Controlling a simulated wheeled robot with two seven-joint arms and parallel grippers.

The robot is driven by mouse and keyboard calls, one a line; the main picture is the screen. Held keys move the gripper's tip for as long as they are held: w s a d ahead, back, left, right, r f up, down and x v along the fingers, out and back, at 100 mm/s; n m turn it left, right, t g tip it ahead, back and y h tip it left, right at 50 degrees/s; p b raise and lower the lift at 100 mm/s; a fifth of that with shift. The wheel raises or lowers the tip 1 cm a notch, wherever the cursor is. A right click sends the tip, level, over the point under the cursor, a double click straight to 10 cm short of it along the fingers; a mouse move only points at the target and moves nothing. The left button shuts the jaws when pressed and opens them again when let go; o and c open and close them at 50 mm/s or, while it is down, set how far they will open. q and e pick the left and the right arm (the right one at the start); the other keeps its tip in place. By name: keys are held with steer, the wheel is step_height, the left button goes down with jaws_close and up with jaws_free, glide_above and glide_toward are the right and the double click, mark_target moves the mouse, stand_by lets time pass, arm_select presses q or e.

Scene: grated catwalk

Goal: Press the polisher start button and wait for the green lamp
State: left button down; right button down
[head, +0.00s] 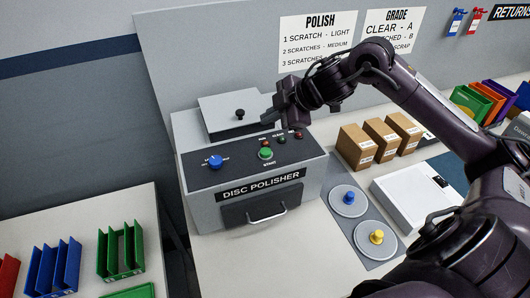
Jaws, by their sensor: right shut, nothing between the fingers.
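The grey disc polisher (222,208) stands on the bench, with a dark sloped control panel (240,165) on its front top. The green start button (265,153) is in the middle of the panel, and a blue knob (215,162) is to its left. A small dark green lamp (281,139) sits behind the button among small reddish lamps; I cannot tell whether it is lit. My right gripper (273,116) is shut and empty. It appears above the back of the panel, just beyond the start button and apart from it. My left gripper is out of view.
The polisher has a lid with a black knob (240,114) and a front drawer handle (267,217). To the right are cardboard boxes (358,146), two round pads with blue (349,198) and yellow (377,237) knobs, and a white case (412,192). Coloured racks (121,250) stand lower left.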

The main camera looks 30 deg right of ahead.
mark_target(263, 150)
step_height(263, 150, down, 8)
steer(key=b, duration=0.6)
steer(key=shift+r, duration=0.2)
steer(key=shift+f, duration=0.1)
stand_by(1.4)
steer(key=shift+f+b, duration=0.3)
steer(key=shift+b, duration=0.05)
steer(key=shift+s+f+b, duration=0.1)
steer(key=shift+f+b, duration=0.6)
steer(key=shift+f, duration=0.2)
stand_by(0.7)
steer(key=shift+r, duration=0.15)
stand_by(0.3)
steer(key=shift+r+p, duration=1.1)
steer(key=shift+p, duration=0.05)
